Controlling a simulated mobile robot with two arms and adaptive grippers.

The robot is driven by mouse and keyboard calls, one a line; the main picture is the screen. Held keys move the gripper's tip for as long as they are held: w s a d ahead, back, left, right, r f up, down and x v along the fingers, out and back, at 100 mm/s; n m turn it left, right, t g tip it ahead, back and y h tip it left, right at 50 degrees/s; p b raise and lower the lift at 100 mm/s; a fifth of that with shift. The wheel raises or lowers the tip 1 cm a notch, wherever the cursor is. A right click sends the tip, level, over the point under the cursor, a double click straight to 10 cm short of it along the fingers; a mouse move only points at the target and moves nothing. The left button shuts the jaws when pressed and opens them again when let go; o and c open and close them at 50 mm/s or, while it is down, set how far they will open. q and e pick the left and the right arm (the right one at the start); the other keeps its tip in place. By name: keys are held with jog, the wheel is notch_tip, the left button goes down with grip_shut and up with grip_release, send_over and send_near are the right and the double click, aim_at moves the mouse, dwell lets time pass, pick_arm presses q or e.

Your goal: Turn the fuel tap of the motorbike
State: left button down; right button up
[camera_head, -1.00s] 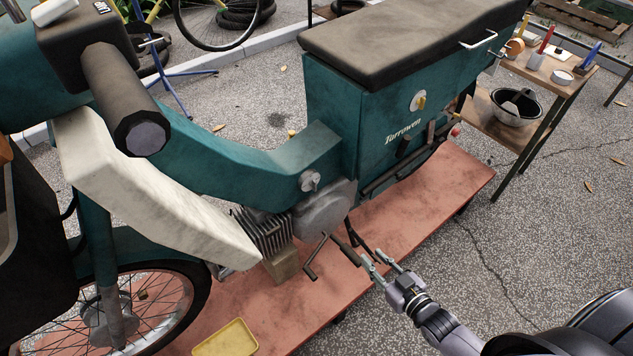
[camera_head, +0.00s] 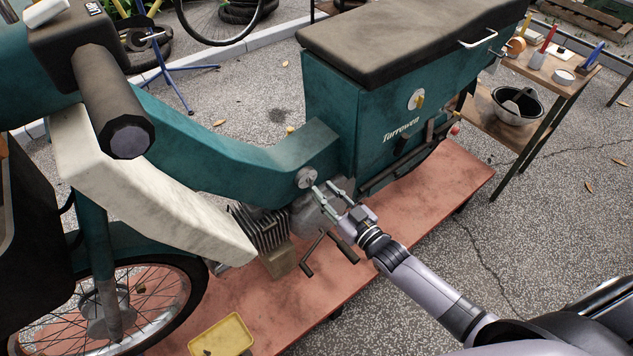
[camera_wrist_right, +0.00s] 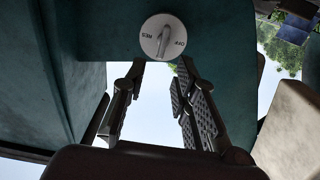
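The fuel tap (camera_head: 307,178) is a round pale dial with a small lever on the teal frame of the motorbike (camera_head: 240,150), just above the engine. In the right wrist view the tap (camera_wrist_right: 163,37) shows the letters OFF on the right and RES on the left, with its grey lever between them. My right gripper (camera_head: 324,188) is open and empty, its fingers pointing at the tap, close to it. In the right wrist view the two fingers (camera_wrist_right: 160,78) are apart, with the tap just beyond the gap between them. No touch shows. My left gripper is not in view.
A second dial with a yellow knob (camera_head: 417,99) sits on the teal side box. A crank and pedal (camera_head: 318,256) stick out below my right gripper. The bike stands on a reddish platform (camera_head: 420,205) with a yellow tray (camera_head: 222,338). A wooden side table (camera_head: 556,92) stands at right.

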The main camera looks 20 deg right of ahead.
aim_at(310, 182)
jog(key=shift+x, duration=2.2)
jog(key=shift+c, duration=0.2)
grip_shut()
